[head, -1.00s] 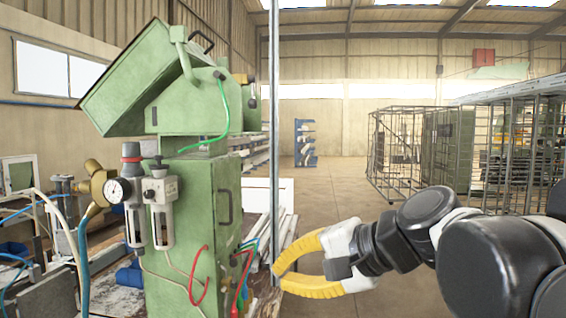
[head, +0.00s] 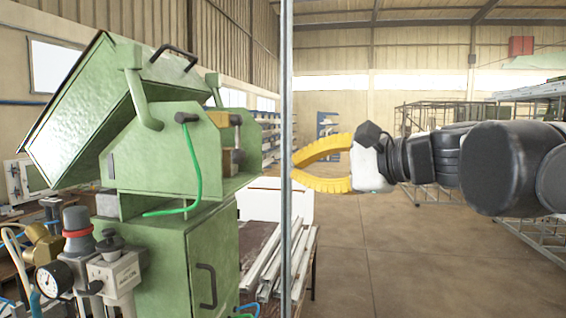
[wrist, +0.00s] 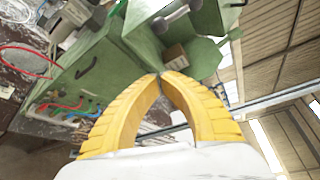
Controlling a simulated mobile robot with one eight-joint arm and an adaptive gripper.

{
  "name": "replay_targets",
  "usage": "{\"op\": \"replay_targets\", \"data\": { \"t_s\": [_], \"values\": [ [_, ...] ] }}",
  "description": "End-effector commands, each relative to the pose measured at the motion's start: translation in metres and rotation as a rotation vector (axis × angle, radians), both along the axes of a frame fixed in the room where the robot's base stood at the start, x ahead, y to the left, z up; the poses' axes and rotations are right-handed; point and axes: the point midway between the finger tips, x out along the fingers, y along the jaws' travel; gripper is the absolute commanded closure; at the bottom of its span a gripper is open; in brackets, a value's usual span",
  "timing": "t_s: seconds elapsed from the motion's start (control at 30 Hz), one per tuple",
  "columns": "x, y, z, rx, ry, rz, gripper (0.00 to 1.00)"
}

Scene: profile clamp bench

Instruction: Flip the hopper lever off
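The green machine (head: 185,245) stands at the left of the head view, with a tilted green hopper (head: 90,110) on top. A green bar (head: 139,95) runs down the hopper's side, and a black knob (head: 187,117) with a green hose sits below it. I cannot tell for sure which part is the hopper lever. My gripper (head: 292,167) has two curved yellow fingers, with tips together and nothing between them. It is to the right of the machine, apart from it. In the wrist view the fingertips (wrist: 160,75) appear in front of the green machine (wrist: 95,65).
A thin upright metal pole (head: 287,100) stands by my fingertips. A pressure gauge (head: 53,279) and regulators are at lower left. Metal profiles (head: 270,262) lie on a bench behind the machine. Open floor (head: 410,265) and wire cages lie to the right.

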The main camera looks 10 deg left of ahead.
Motion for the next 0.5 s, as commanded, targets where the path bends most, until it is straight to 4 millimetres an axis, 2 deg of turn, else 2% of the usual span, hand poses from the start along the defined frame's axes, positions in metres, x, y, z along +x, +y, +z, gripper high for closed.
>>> {"op": "replay_targets", "data": {
  "t_s": [0.17,0.27,0.5],
  "values": [
    [0.002,0.003,-0.001,-0.001,0.000,0.001,1.00],
    [0.007,0.011,-0.002,-0.002,-0.001,0.001,1.00],
    [0.029,0.052,-0.009,-0.001,0.000,0.004,1.00]
  ]
}}
